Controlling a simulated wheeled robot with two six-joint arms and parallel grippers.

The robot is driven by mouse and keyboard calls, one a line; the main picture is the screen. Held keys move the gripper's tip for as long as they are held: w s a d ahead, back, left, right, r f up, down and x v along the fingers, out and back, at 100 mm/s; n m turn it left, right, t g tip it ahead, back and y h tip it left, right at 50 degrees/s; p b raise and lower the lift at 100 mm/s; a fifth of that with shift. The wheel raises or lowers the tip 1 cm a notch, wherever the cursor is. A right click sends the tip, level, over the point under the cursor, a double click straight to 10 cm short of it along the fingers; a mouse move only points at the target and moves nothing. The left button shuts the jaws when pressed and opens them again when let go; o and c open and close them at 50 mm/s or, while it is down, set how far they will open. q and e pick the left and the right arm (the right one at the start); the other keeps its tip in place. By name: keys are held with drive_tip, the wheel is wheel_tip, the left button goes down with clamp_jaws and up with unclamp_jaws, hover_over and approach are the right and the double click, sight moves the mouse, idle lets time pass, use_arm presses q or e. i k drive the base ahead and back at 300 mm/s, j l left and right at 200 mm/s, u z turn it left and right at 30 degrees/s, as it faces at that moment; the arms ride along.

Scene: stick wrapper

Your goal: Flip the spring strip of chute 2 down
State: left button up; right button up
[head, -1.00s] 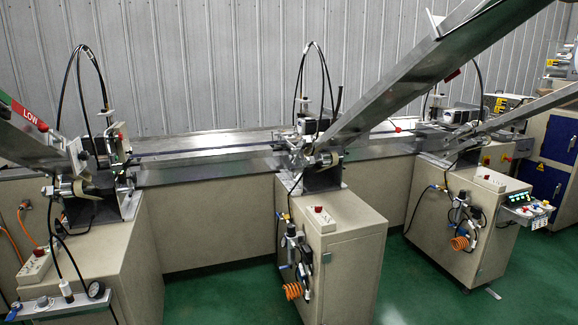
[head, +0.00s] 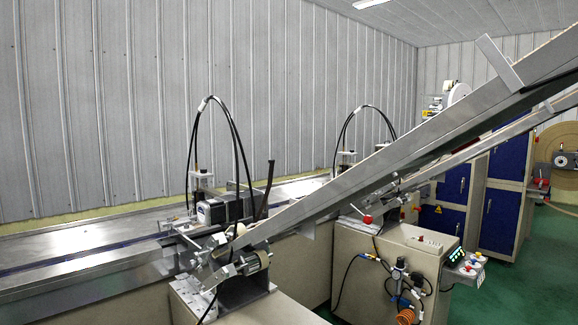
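A long metal chute (head: 400,155) slopes from the upper right down to a feeding station at lower centre. I cannot read a number on it. A thin dark strip (head: 267,185) stands up, slightly tilted, beside the lower part of this chute; it may be the spring strip. The lower end of the chute (head: 228,262) sits by a roller (head: 252,263) and metal brackets. A second chute (head: 475,147) runs behind it to a station farther right. Neither of my grippers is in view.
A long metal conveyor bed (head: 90,240) runs along the grey wall. A cabinet (head: 385,268) with a regulator and orange coiled hose stands at the right. Black hoses (head: 238,135) arch over the nearer station. Green floor (head: 490,300) is clear at lower right.

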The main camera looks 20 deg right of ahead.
sight(270, 179)
drive_tip(key=i+j+z, duration=0.2)
drive_tip(key=i+z, duration=0.25)
drive_tip(key=i+j+z, duration=0.7)
drive_tip(key=z, duration=0.2)
drive_tip(key=i+j+z, duration=0.25)
drive_tip(key=j+z, duration=0.2)
drive_tip(key=j, duration=0.2)
